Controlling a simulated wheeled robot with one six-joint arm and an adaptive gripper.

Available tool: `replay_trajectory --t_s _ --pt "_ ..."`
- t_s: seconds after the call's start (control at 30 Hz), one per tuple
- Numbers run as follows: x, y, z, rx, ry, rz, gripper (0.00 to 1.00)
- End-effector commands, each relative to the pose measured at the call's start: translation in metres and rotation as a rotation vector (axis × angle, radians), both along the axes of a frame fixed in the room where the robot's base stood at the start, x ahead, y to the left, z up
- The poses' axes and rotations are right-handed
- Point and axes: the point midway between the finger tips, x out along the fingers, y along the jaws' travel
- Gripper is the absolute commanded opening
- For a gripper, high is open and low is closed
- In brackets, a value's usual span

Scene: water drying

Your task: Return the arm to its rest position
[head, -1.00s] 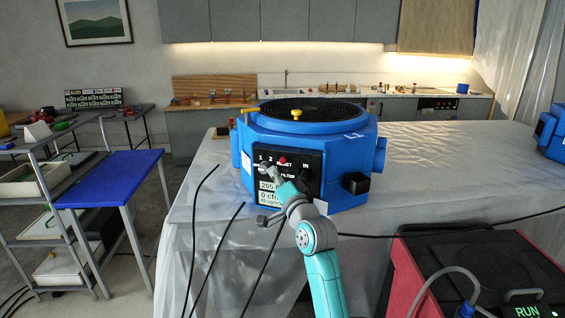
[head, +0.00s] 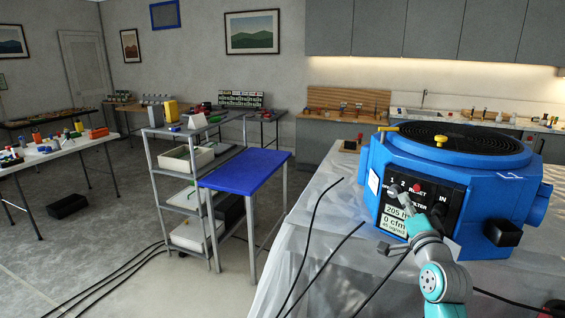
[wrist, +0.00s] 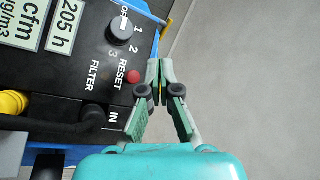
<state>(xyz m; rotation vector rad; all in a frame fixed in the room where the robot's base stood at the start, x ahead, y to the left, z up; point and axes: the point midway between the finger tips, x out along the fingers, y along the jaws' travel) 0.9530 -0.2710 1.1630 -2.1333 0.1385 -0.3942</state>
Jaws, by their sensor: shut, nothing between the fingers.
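My teal arm rises at the lower right of the head view, with my gripper (head: 397,193) in front of the control panel of the blue air machine (head: 448,185). In the wrist view my gripper (wrist: 160,66) is shut and empty, its fingertips together just right of the red RESET button (wrist: 134,76). The black panel (wrist: 88,60) carries a selector knob (wrist: 121,31), labels and readouts of 205 h and cfm. I cannot tell whether the fingers touch the panel's edge.
The machine stands on a plastic-covered table (head: 325,215). Black cables hang over its left side. A blue-topped side table (head: 245,170) and a grey shelf cart (head: 180,180) stand to the left. Grey floor (wrist: 250,80) is open beside the panel.

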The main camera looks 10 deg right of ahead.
Motion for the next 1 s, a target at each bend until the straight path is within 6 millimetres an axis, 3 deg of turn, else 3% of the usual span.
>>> replay_trajectory --t_s 0.17,0.37,0.7,1.0 --pt "-0.007 0.012 -0.026 -0.013 0.023 -0.002 0.00" --pt "-0.037 0.049 -0.097 -0.068 0.091 -0.009 0.00" --pt "-0.116 0.115 -0.203 -0.200 0.215 -0.008 0.00" --pt "-0.203 0.168 -0.266 -0.335 0.318 0.012 0.00"
